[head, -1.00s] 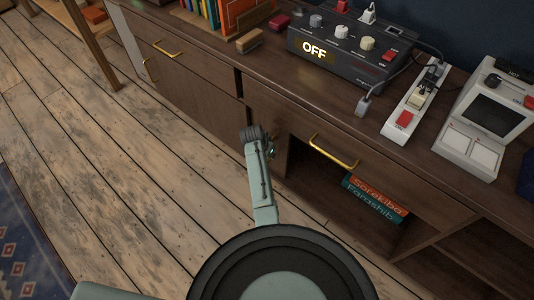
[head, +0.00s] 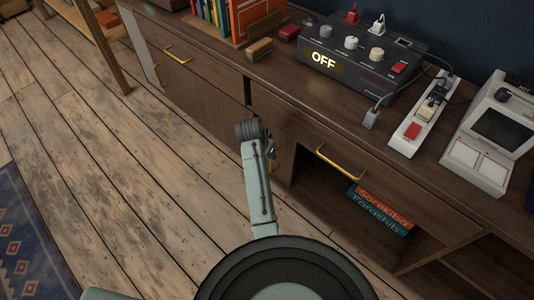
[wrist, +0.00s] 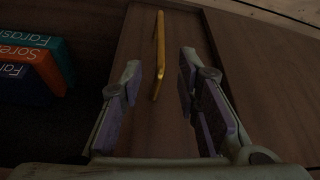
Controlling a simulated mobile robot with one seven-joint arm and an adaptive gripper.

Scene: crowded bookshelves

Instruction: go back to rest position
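My arm reaches up from the bottom of the head view, and its far end (head: 268,147) is beside the front of the wooden cabinet, left of the brass drawer handle (head: 340,162). The fingers are too small there to make out. In the wrist view my gripper (wrist: 158,88) is open, with its two fingers spread apart. The brass handle (wrist: 159,55) shows between and beyond the fingers; I see no contact. Nothing is held.
A control box reading OFF (head: 350,65), a power strip (head: 425,115) and a white device (head: 490,130) stand on the cabinet top. Bare wooden floor (head: 130,170) is free at left, with a blue rug (head: 30,240).

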